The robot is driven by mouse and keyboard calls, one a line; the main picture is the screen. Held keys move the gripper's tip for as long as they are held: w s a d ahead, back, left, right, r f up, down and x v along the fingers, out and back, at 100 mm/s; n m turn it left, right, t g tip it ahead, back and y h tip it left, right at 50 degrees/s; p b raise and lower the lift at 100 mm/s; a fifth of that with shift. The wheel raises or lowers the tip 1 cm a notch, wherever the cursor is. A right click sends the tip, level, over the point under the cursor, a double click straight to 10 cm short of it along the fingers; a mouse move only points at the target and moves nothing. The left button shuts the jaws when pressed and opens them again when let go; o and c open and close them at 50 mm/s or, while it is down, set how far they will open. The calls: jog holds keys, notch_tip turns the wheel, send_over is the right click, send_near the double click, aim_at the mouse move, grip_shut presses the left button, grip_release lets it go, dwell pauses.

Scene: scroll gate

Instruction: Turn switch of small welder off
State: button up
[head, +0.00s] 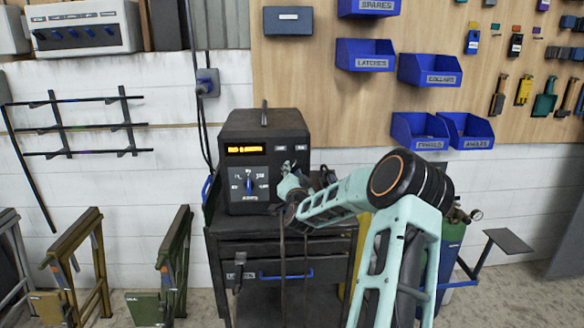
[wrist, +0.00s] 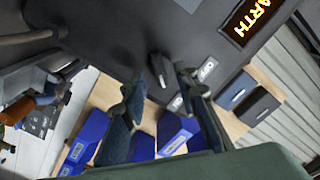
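The small welder (head: 265,130) is a dark box with an orange-lit display and a blue dial, standing on a dark cart. My gripper (head: 290,178) is at the right part of its front panel and hides some of it. In the wrist view, a black switch knob (wrist: 158,68) stands on the dark panel, with small label plates beside it. My gripper (wrist: 161,75) is open, with its fingertips on either side of the knob. I cannot tell whether a finger touches it. The switch's on or off position cannot be read.
The cart (head: 270,247) has a drawer with a blue handle. Blue bins (head: 430,70) and tools hang on the wooden board at the right. Metal trestles (head: 80,260) stand on the floor at the left.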

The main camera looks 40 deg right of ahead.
jog(key=shift+x, duration=1.25)
grip_shut()
